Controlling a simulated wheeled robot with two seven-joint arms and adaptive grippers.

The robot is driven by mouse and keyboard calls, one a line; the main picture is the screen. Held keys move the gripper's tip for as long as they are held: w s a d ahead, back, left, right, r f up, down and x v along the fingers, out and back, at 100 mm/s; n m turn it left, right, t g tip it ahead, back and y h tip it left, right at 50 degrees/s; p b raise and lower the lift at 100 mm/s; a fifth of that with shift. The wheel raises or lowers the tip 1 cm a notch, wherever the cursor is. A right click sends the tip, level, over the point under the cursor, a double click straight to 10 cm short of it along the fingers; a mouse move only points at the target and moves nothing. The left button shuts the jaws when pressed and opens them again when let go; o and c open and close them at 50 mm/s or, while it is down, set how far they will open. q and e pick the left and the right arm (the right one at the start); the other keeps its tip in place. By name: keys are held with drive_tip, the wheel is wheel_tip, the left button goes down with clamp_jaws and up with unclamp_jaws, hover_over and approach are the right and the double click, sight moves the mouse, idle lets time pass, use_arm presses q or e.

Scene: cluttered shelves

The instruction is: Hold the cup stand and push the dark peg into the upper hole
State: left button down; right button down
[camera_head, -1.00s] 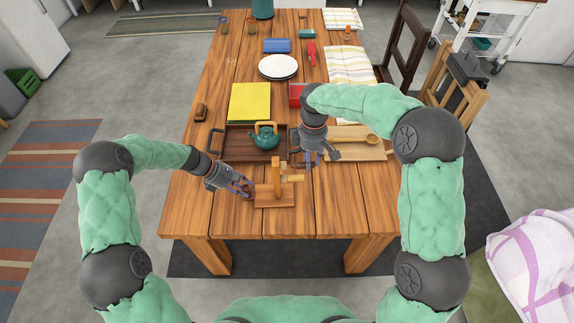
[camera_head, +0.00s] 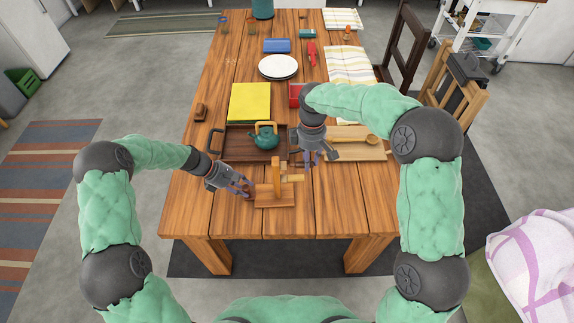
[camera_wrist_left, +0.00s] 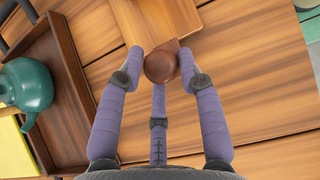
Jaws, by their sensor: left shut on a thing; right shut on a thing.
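The cup stand (camera_head: 276,180) is light wood, with an upright post on a flat base and light pegs on its right side. It stands upright near the table's front edge. My left gripper (camera_head: 248,189) is just left of the post. It is shut on the dark peg, whose round brown end (camera_wrist_left: 160,66) shows between the fingers in the left wrist view. My right gripper (camera_head: 314,160) is right of the post's upper part, shut at the stand's side. Its exact contact is too small to make out. The upper hole cannot be made out.
Behind the stand is a dark tray (camera_head: 236,155) with a teal teapot (camera_head: 264,141). A cutting board (camera_head: 352,154) with a wooden spoon lies at the right. A yellow book (camera_head: 250,102) and plates (camera_head: 278,67) lie farther back. The front left of the table is clear.

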drive_tip(key=shift+a, duration=1.35)
idle(0.7)
drive_tip(key=c, duration=0.9)
unclamp_jaws()
drive_tip(key=shift+c, duration=0.2)
wheel_tip(320, 180, up, 12)
drive_tip(key=w, duration=0.1)
drive_tip(key=shift+w, duration=0.15)
drive_tip(key=shift+a, duration=0.1)
use_arm(q)
drive_tip(key=c, duration=0.7)
unclamp_jaws()
drive_tip(key=shift+c, duration=0.2)
use_arm(e)
drive_tip(key=shift+f, duration=0.1)
